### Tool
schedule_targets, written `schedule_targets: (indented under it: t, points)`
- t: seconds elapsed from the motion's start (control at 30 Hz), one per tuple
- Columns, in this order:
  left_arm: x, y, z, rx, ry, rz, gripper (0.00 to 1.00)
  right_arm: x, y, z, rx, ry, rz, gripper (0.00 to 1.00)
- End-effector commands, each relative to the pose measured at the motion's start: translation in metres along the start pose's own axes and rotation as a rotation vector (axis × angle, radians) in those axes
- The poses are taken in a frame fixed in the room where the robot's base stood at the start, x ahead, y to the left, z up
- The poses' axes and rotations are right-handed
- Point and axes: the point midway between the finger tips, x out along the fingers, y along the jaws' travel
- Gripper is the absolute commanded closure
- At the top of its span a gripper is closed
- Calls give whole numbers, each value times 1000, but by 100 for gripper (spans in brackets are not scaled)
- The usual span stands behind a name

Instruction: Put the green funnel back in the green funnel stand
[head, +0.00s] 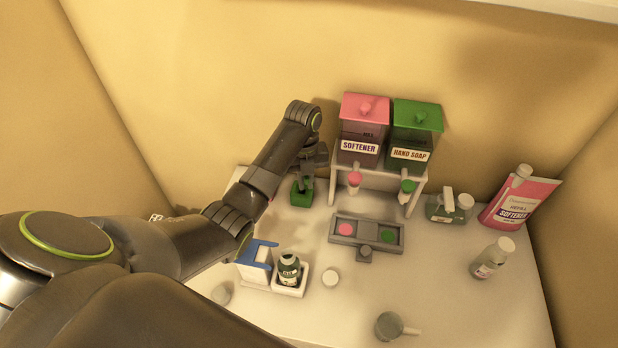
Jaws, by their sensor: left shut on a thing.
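My left gripper (309,163) reaches down at the back of the counter, left of the dispensers. It is shut on what looks like the green funnel (307,182), mostly hidden by the fingers. A small green holder, which looks like the green funnel stand (300,198), is right below the fingertips. The funnel's lower part is at or just above the stand; I cannot tell whether it is seated. My right gripper is out of view.
Pink softener (361,130) and green hand soap (415,135) dispensers stand on a white rack right of the gripper. A grey tray (338,240) lies in front. A small bottle (289,270) sits in a white holder. A mug (389,326) and bottle (492,258) stand right.

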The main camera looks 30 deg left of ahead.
Motion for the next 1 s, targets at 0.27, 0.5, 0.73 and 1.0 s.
schedule_targets:
  t: [0.27, 0.5, 0.73, 1.0]
  points:
    - [0, 0, 0, -1, 0, 0, 100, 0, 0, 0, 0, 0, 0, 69]
    - [9, 0, 0, -2, 0, -1, 100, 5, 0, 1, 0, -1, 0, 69]
    - [23, 0, 2, -2, 0, 0, 100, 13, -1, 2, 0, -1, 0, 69]
    - [39, 0, 4, -3, 0, 0, 100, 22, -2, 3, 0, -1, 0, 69]
